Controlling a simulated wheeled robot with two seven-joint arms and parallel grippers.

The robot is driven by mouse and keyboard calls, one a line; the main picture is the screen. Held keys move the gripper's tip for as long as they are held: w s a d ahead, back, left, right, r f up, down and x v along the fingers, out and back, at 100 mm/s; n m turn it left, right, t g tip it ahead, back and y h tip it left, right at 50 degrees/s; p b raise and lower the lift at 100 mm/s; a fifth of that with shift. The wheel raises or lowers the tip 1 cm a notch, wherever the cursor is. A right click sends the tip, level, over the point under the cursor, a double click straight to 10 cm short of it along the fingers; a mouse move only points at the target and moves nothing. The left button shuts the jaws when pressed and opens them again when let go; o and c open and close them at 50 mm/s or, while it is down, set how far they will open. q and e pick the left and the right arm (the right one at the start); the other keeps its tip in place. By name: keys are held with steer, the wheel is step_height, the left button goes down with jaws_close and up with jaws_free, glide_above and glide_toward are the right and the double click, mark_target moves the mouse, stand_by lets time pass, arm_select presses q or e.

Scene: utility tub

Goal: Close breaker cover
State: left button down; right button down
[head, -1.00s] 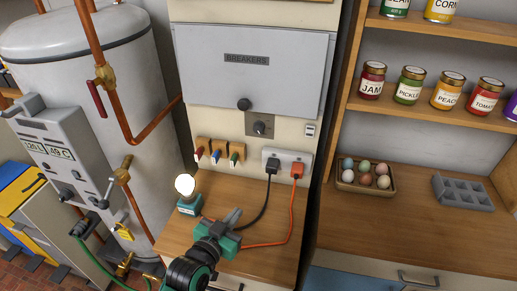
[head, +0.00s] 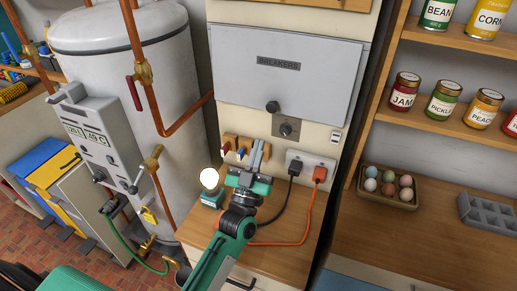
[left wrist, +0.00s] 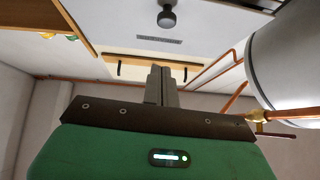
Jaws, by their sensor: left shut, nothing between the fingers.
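The breaker cover (head: 300,72) is a wide grey panel labelled BREAKERS on the upright cabinet. A dark round knob (head: 273,107) sits near its lower edge. I cannot tell whether a gap stands behind the lower edge. My left gripper (head: 260,150) is shut and empty, fingers pointing up, below the cover and knob and apart from them in the picture. It partly hides the row of coloured switches. In the left wrist view the shut fingers (left wrist: 162,84) show, with the cover's front (left wrist: 215,22) and knob (left wrist: 166,16) above them. My right gripper is not in view.
A dark dial (head: 287,128) and a socket with two plugs (head: 310,166) sit below the cover. A glowing lamp (head: 209,180) stands on the wooden counter left of my gripper. A white tank (head: 150,90) with copper pipes is at left; shelves with jars at right.

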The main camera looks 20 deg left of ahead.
mark_target(273, 104)
arm_select(q)
steer(key=w+r+p, duration=0.1)
steer(key=w, duration=0.2)
steer(key=w+r+p, duration=0.1)
steer(key=w, duration=0.2)
steer(key=w+r+p, duration=0.1)
steer(key=w+p, duration=0.1)
steer(key=w, duration=0.1)
steer(key=shift+r, duration=0.25)
steer(key=w+b, duration=0.1)
steer(key=b, duration=0.2)
steer(key=w+f+t+b, duration=0.1)
steer(key=b, duration=0.3)
steer(key=shift+w+t, duration=0.3)
steer(key=shift+w, duration=0.05)
steer(key=shift+r, duration=0.15)
